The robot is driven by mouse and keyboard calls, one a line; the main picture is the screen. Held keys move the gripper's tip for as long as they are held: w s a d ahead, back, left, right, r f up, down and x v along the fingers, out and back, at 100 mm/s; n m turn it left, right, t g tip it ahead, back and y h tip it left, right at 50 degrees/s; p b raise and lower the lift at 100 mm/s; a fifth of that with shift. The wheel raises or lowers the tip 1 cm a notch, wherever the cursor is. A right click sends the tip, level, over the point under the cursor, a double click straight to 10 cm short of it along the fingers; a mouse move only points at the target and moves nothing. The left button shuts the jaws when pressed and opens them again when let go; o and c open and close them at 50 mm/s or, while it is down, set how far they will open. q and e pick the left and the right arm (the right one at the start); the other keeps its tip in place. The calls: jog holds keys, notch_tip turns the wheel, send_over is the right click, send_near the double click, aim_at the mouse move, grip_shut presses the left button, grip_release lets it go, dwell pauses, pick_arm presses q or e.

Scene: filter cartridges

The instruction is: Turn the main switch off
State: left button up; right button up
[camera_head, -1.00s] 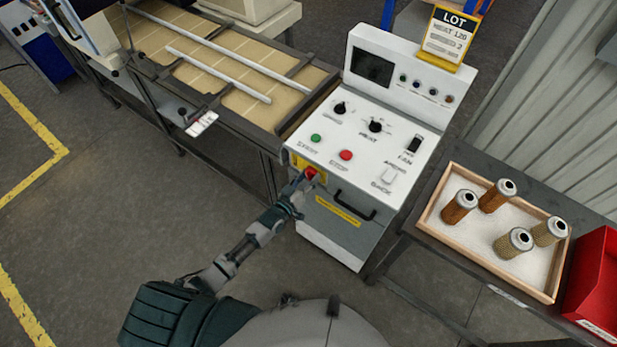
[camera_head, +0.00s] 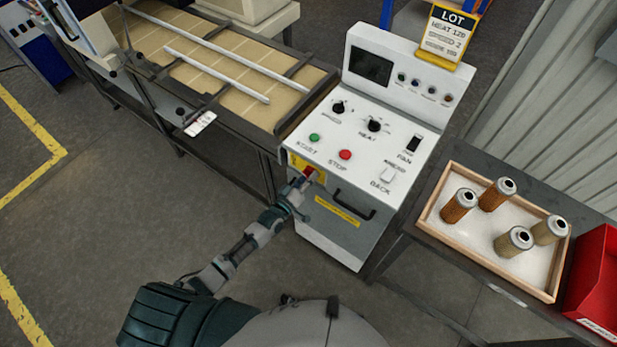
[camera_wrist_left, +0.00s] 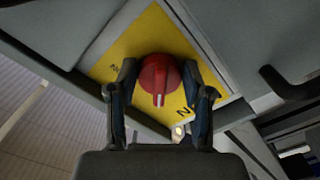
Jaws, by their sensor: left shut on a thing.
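The main switch is a red rotary knob (camera_wrist_left: 159,78) on a yellow plate (camera_wrist_left: 112,68), on the front of the white control cabinet. In the head view the red knob (camera_head: 309,173) sits below the start and stop buttons, partly covered by my gripper. My left gripper (camera_wrist_left: 160,88) is shut on the red knob, one finger on each side of it. It also shows in the head view (camera_head: 303,182). The knob's white mark points down in the wrist view, slightly to the left of the lettering on the plate. My right gripper is not in view.
The cabinet's panel has a green start button (camera_head: 314,138), a red stop button (camera_head: 345,154) and black dials. A black handle (camera_head: 354,206) is right of the switch. A conveyor (camera_head: 225,85) stands left. A wooden tray (camera_head: 489,281) with several filter cartridges stands right, beside a red bin (camera_head: 597,285).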

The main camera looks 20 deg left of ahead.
pick_arm(q)
jog(key=shift+w+a+r, duration=0.1)
jog(key=shift+a, duration=0.05)
jog(key=o, duration=1.1)
jog(key=v, duration=1.2)
